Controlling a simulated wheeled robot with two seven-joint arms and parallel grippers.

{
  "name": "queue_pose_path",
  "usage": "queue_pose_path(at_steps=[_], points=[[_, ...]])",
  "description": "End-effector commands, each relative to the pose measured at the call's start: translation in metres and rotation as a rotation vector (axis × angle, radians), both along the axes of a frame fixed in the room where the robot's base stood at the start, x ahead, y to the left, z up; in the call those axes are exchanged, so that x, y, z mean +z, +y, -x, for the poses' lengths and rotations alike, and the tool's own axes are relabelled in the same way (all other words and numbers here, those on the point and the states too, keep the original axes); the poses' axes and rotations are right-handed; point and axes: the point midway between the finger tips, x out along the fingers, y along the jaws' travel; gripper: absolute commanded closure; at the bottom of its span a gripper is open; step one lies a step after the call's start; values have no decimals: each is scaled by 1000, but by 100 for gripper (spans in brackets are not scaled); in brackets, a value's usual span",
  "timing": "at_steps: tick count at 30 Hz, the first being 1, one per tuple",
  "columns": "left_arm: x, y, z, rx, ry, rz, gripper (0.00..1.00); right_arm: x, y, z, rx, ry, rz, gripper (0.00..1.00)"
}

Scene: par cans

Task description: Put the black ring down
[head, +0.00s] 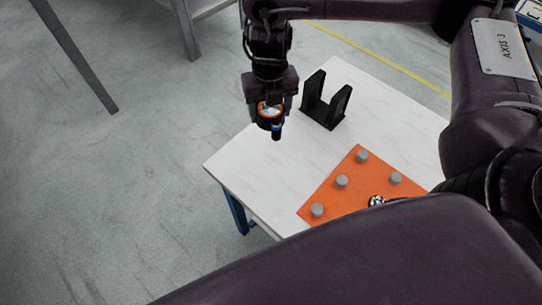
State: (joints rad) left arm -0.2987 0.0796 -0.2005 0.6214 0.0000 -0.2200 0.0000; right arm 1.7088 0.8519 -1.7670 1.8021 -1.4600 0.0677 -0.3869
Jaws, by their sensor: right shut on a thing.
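My right gripper (271,104) points down over the far left part of the white table (262,165). It is shut on a small round dark piece, which I take to be the black ring (268,124). My left gripper is not in view.
A black holder with two uprights (326,110) stands right of the gripper. An orange mat (336,200) carries several grey pegs and a shiny black-and-white piece (376,201), partly hidden by my arm. White tabletop is clear left of the mat.

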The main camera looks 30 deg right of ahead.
Motion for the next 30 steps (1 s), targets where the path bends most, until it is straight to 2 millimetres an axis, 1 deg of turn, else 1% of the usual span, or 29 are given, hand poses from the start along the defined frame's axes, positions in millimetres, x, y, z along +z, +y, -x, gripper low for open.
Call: queue_pose_path(at_steps=[3, 5, 8, 11, 21, 24, 27, 30], points=[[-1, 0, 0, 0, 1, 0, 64, -2, -1, 0, 116, -1, 0, 58], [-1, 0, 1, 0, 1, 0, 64, -3, -2, 0, 151, -1, 1, 58], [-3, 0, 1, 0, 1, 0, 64, -12, -2, 1, 180, 3, 0, 58], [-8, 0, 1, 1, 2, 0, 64, -31, -2, 2, 183, 7, -1, 58], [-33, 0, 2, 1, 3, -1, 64, -119, -2, 2, 180, 7, -2, 58], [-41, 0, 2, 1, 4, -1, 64, -142, -1, 2, 180, 6, -2, 58], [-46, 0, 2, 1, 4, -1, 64, -158, -2, 2, 180, 4, -1, 58], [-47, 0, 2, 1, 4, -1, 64, -164, -2, 1, 181, 1, 0, 58]])
